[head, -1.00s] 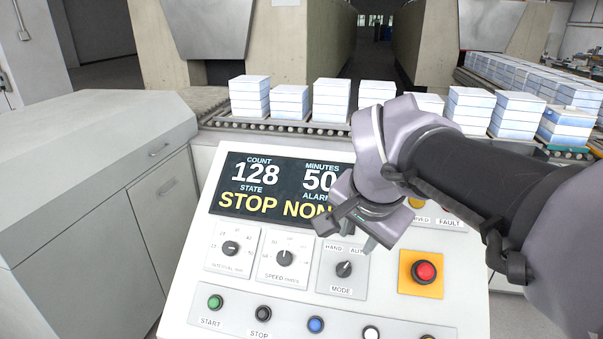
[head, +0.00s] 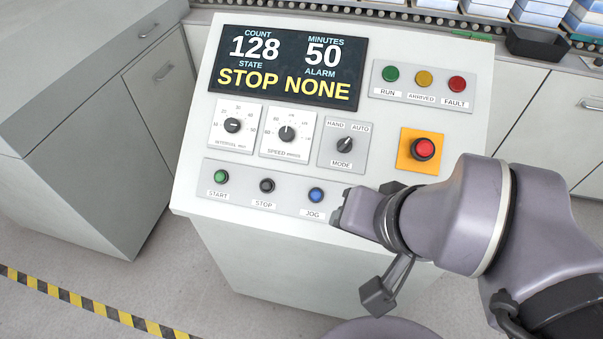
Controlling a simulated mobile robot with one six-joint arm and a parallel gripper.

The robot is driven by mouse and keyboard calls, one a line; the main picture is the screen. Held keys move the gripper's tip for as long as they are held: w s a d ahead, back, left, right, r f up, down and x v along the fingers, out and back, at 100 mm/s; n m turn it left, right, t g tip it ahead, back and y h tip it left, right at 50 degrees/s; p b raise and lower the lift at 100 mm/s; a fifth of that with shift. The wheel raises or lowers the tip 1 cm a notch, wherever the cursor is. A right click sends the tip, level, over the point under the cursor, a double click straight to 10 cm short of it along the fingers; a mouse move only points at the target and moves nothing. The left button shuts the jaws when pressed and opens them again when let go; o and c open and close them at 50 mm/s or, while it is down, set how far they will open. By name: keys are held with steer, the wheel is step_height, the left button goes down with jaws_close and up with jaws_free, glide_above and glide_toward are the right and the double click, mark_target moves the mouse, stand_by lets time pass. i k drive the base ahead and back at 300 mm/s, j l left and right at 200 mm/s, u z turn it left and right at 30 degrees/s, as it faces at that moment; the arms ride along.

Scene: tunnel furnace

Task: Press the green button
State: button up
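The green START button (head: 221,177) is at the left end of the lower button row on the tilted white control panel (head: 268,208). It is uncovered and a label reading START sits below it. My gripper (head: 343,212) is over the right part of that row, just right of the blue JOG button (head: 316,195). It is well right of the green button. Its fingers are seen from behind and partly hidden by the wrist, so their opening is unclear. A separate green RUN lamp (head: 390,73) is at the panel's upper right.
The black STOP button (head: 266,185) is beside START. A red button (head: 424,149) on a yellow plate is near my arm. The display (head: 288,68) reads 128, 50, STOP, NONE. Knobs fill the middle row. A grey cabinet (head: 70,80) stands left; floor shows between.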

mark_target(220, 176)
steer(key=k+j+z, duration=0.1)
steer(key=j, duration=0.35)
steer(key=k+j+z, duration=0.1)
steer(key=j, duration=0.3)
steer(key=k+j+z, duration=0.1)
steer(key=k+j, duration=0.15)
steer(key=j, duration=0.2)
steer(key=k+j+z, duration=0.1)
steer(key=j, duration=0.3)
steer(key=k+j+z, duration=0.1)
steer(key=k+j, duration=0.2)
steer(key=k+j+z, duration=0.1)
steer(key=j, duration=0.35)
steer(key=k, duration=0.1)
